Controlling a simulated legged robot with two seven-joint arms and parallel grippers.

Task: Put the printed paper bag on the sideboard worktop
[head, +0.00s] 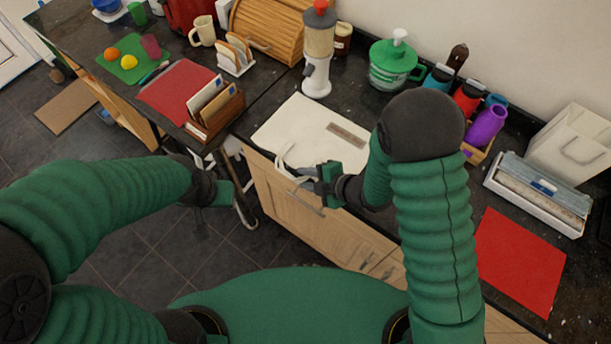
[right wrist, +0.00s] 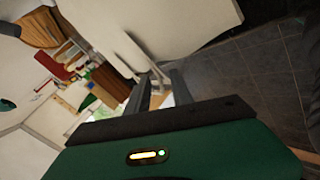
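The printed paper bag (head: 308,132) is a flat white bag with a brown printed strip. It lies on the dark worktop, and its pale handles (head: 284,161) hang over the front edge. My right gripper (head: 304,174) is at those handles, just in front of the cupboard. In the right wrist view its two fingers (right wrist: 160,88) stand apart, with the pale bag and handle close beyond the tips. I cannot tell whether a handle lies between them. My left gripper (head: 226,192) is over the floor, left of the cupboard, away from the bag; its finger opening is unclear.
Behind the bag stand a white dispenser (head: 318,60) and a green-lidded jar (head: 392,65). A letter rack (head: 214,110) and red mat (head: 176,88) are to the left. Bottles (head: 485,124), a white tray (head: 538,192) and another red mat (head: 518,260) are to the right.

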